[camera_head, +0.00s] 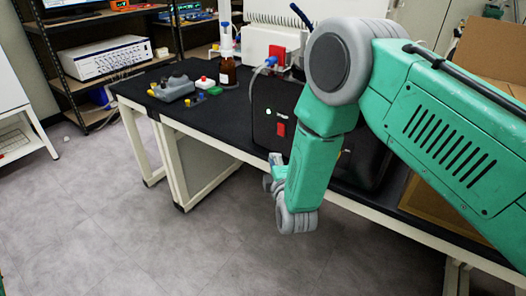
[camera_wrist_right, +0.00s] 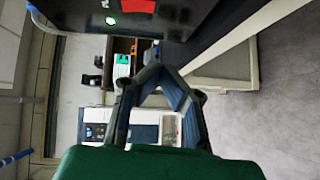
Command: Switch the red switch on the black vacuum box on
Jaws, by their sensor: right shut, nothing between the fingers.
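The black vacuum box (camera_head: 262,130) stands at the front edge of the black table. Its front face bears the red switch (camera_head: 281,129) and a lit green light (camera_head: 268,112). In the right wrist view the red switch (camera_wrist_right: 138,5) is cut by the top edge, with the green light (camera_wrist_right: 110,20) beside it on the black box (camera_wrist_right: 75,17). My right gripper (camera_head: 270,174) is below and in front of the box, apart from the switch. Its fingers (camera_wrist_right: 152,62) are shut and empty. My arm hides the right part of the box. My left gripper is not in view.
On the table (camera_head: 215,118) are a grey device (camera_head: 174,88), a brown bottle (camera_head: 228,72) and a white machine (camera_head: 268,45) behind the box. A cardboard box (camera_head: 492,55) is at the right. Open floor (camera_head: 150,240) lies in front of the table.

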